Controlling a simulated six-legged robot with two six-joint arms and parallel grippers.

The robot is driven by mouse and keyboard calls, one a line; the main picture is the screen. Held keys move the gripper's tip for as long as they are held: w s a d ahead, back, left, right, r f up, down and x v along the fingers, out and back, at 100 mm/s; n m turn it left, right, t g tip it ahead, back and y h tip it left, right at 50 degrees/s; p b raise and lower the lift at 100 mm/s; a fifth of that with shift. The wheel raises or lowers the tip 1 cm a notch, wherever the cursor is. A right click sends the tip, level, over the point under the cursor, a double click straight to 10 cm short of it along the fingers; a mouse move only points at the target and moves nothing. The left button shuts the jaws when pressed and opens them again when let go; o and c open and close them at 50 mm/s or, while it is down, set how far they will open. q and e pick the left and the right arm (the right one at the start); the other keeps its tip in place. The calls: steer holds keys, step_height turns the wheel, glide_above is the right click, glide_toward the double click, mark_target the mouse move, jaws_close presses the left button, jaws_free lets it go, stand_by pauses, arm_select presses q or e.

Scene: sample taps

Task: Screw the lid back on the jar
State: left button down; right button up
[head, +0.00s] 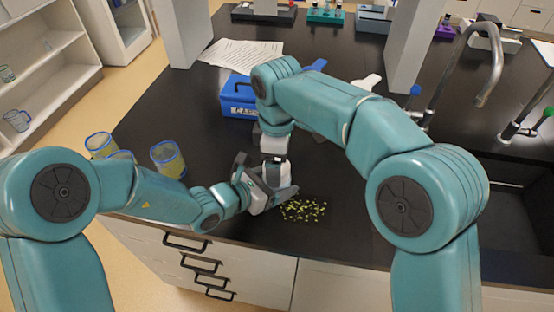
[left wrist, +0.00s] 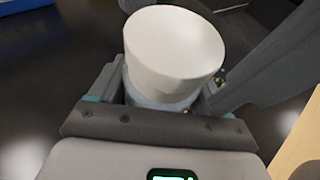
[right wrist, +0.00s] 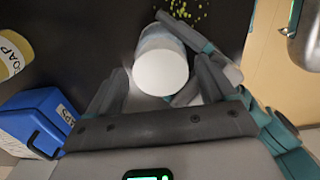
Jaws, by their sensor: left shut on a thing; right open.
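The jar (left wrist: 160,97) stands upright on the black bench, with the white lid (left wrist: 174,45) on top of it. Whether the thread is engaged cannot be told. In the head view the jar (head: 275,174) is mostly hidden by my grippers. My left gripper (head: 272,190) is shut around the jar's body, below the lid. My right gripper (right wrist: 160,88) is open above the jar, pointing down. In the right wrist view the lid (right wrist: 162,74) lies between its spread fingers, with a gap on the left side.
Yellow-green bits (head: 303,210) lie scattered just right of the jar. A blue box (head: 238,97) stands behind, and blue-rimmed beakers (head: 168,160) stand to the left. A soap container (right wrist: 12,55) shows in the right wrist view. A sink with a tap (head: 485,70) is at the right.

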steer(key=shift+r, duration=2.15)
steer(key=n, duration=0.3)
steer(key=shift+s+d+r, duration=0.1)
steer(key=n, duration=0.2)
steer(key=r+n, duration=0.1)
steer(key=n, duration=0.2)
steer(key=shift+d, duration=0.1)
steer(key=n, duration=0.1)
steer(key=r+n, duration=0.1)
steer(key=n, duration=0.2)
steer(key=shift+r, duration=0.3)
steer(key=shift+r+n, duration=0.25)
steer(key=shift+n, duration=0.35)
steer(key=shift+a+r, duration=0.1)
steer(key=shift+a, duration=0.15)
